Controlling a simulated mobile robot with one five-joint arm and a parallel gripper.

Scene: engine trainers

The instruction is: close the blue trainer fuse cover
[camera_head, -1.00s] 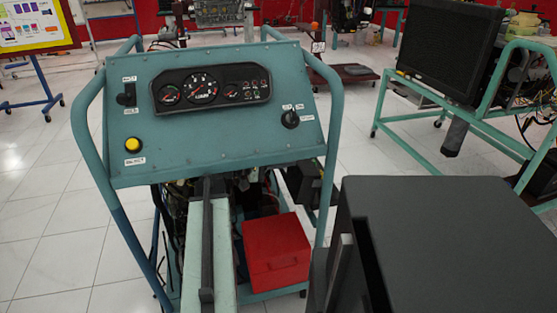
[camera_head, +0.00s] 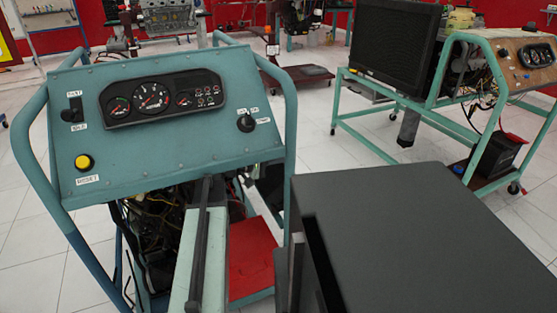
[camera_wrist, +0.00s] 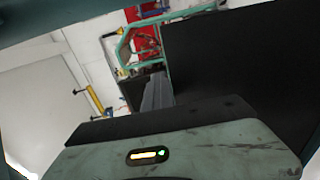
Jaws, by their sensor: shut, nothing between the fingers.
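The blue-green trainer stands close in front of me in the head view, with a sloped panel (camera_head: 150,160) carrying gauges, a yellow button and switches. I cannot make out its fuse cover in either view. My light green arm (camera_head: 200,262) reaches toward the space under the panel, and its far end is hidden in the head view. In the wrist view my gripper (camera_wrist: 157,92) shows as grey fingers, shut and empty. A black surface (camera_wrist: 235,75) fills the right of that view. I cannot tell whether the fingers touch anything.
A red box (camera_head: 252,255) sits low inside the trainer frame, beside my arm. Tube rails (camera_head: 290,140) flank the panel. A second, green-framed trainer (camera_head: 440,115) with a black screen (camera_head: 395,45) stands at the back right. White tiled floor (camera_head: 320,125) lies between them.

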